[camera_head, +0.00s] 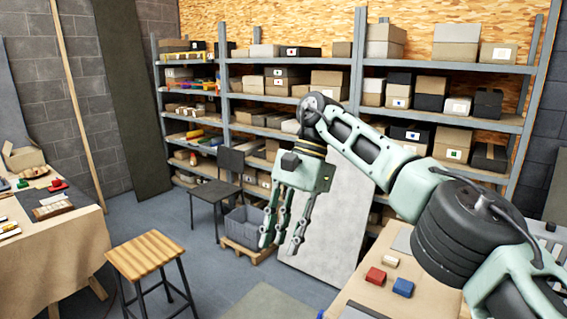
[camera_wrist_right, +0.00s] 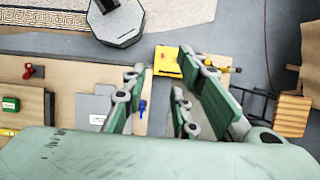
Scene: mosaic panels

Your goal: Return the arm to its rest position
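My right arm comes in from the right in the head view and reaches up and over. Its gripper (camera_head: 279,246) hangs with the fingers pointing down, in the air in front of the shelves and the leaning panel. The fingers are apart, with nothing between them. In the right wrist view the same gripper (camera_wrist_right: 158,82) shows a clear gap between its green and grey fingers, and no held thing. My left gripper is in neither view.
A worktable (camera_head: 350,296) at lower right bears a red block (camera_head: 375,276) and a blue block (camera_head: 403,287). A wooden stool (camera_head: 145,254) stands at lower left, near a cloth-covered table (camera_head: 70,232). A dark chair (camera_head: 213,192), grey crate (camera_head: 243,227) and leaning panel (camera_head: 340,240) stand before the shelves.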

